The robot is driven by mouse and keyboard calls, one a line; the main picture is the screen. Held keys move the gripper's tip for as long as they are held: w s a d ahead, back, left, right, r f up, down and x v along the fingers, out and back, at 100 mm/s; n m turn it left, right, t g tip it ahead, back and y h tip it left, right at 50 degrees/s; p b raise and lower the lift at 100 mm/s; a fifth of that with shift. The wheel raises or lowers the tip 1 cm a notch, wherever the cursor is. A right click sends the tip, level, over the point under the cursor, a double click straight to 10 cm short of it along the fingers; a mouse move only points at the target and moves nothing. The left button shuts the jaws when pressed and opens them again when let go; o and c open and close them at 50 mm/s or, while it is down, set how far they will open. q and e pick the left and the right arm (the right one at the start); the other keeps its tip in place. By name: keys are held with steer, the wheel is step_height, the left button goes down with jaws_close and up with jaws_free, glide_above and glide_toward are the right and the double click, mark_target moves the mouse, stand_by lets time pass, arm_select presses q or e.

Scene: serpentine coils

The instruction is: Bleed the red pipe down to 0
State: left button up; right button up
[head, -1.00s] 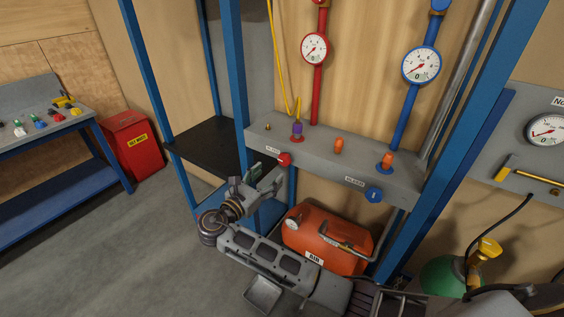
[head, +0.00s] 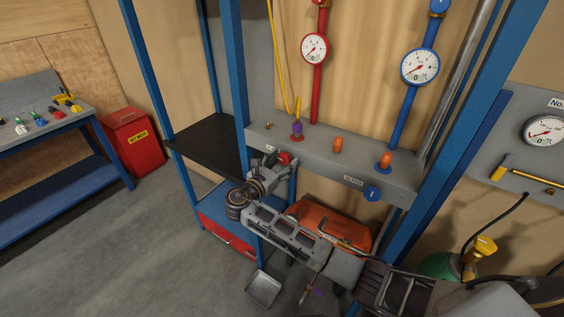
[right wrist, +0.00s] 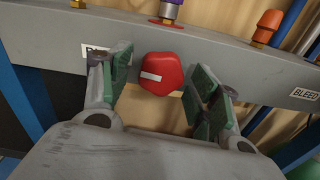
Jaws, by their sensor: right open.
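The red pipe (head: 318,85) runs down to the grey manifold (head: 345,167) and carries a round red-rimmed gauge (head: 315,48). The gauge's needle is too small to read surely. A red knob (head: 285,158) sits on the manifold's front below that pipe. My right gripper (head: 276,165) is at this knob and partly covers it. In the right wrist view the faceted red knob (right wrist: 162,74), with a white bar mark, lies between the green-padded fingers of my open gripper (right wrist: 161,82). A gap shows on both sides. My left gripper is out of view.
A blue knob (head: 372,194) and blue pipe with a gauge (head: 420,66) are to the right. Orange caps (head: 338,145) stand on the manifold. Blue frame posts (head: 235,75) flank it. An orange air tank (head: 335,222) lies below, behind my arm.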

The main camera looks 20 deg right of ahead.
steer(key=c, duration=1)
